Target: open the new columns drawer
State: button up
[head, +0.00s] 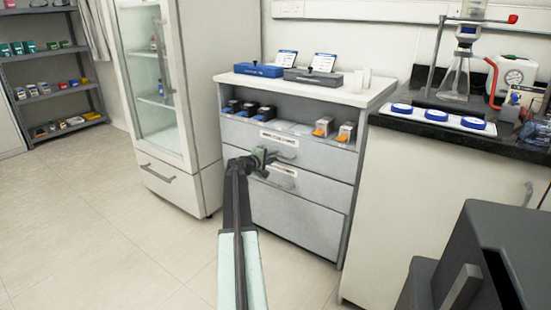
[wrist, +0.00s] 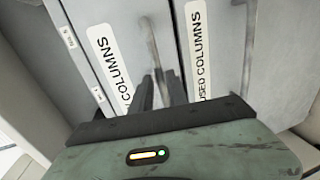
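The new columns drawer (head: 240,135) is the upper grey drawer of the cabinet and looks closed. In the wrist view its front (wrist: 115,18) is on the left, with a label reading "COLUMNS" whose first word is hidden. Its bar handle (wrist: 151,45) runs down to between my fingers. My gripper (wrist: 160,85) has its two fingers apart, with the handle's end in the gap; contact cannot be told. In the head view my gripper (head: 264,158) is in front of this drawer, at the left end of its handle (head: 288,155).
The used columns drawer (head: 312,188) is directly below, also closed; its label (wrist: 198,50) is right of my fingers. An open shelf above holds small boxes (head: 267,113). A glass-door cabinet (head: 160,100) stands left, a black-topped bench (head: 430,122) right. The left floor is clear.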

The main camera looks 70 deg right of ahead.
jog(key=shift+x, duration=1.2)
grip_shut()
dwell(0.3)
